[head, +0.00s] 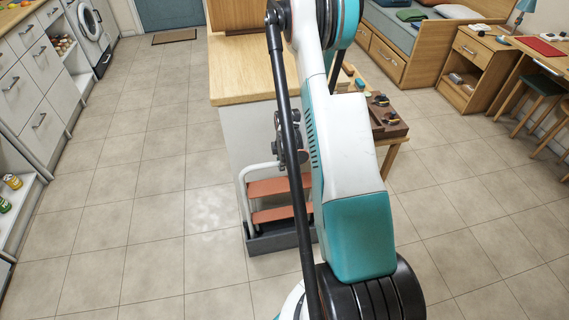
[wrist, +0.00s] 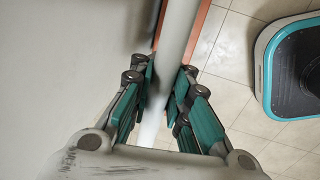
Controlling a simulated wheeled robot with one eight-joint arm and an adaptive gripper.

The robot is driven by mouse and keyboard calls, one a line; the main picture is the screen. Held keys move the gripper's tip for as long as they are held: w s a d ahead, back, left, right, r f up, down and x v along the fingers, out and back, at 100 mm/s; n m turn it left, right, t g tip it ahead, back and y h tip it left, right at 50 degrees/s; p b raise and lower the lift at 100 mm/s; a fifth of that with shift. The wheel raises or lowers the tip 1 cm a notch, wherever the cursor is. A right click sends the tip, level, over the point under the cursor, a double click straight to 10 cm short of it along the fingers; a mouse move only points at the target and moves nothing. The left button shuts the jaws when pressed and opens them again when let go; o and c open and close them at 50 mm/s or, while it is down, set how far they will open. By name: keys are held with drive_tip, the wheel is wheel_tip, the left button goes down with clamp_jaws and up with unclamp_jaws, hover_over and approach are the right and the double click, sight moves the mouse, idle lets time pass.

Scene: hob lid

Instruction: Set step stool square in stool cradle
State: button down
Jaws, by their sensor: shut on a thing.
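The step stool (head: 268,188) has a white tube frame and two orange treads. It stands upright at the end of the white counter, at the dark grey stool cradle (head: 264,244) on the floor. My arm hides the stool's right side, and I cannot tell whether its feet are fully seated or square. My gripper (wrist: 167,90) is shut on the stool's white tube, which runs between the finger pads in the wrist view. In the head view the gripper is above the treads, partly hidden by my arm. The cradle cannot be made out in the wrist view.
The counter (head: 238,85) with a wooden top rises right behind the stool. A low wooden table with a brown tray (head: 388,122) stands to its right. White drawers (head: 38,100) line the left side. The tiled floor (head: 150,220) is clear to the left and right.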

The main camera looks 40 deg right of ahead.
drive_tip(key=c, duration=1.4)
unclamp_jaws()
drive_tip(key=shift+r, duration=0.1)
drive_tip(key=shift+c, duration=0.2)
wheel_tip(320, 180, up, 12)
drive_tip(key=s+a, duration=0.1)
drive_tip(key=s, duration=0.1)
drive_tip(key=shift+a, duration=0.15)
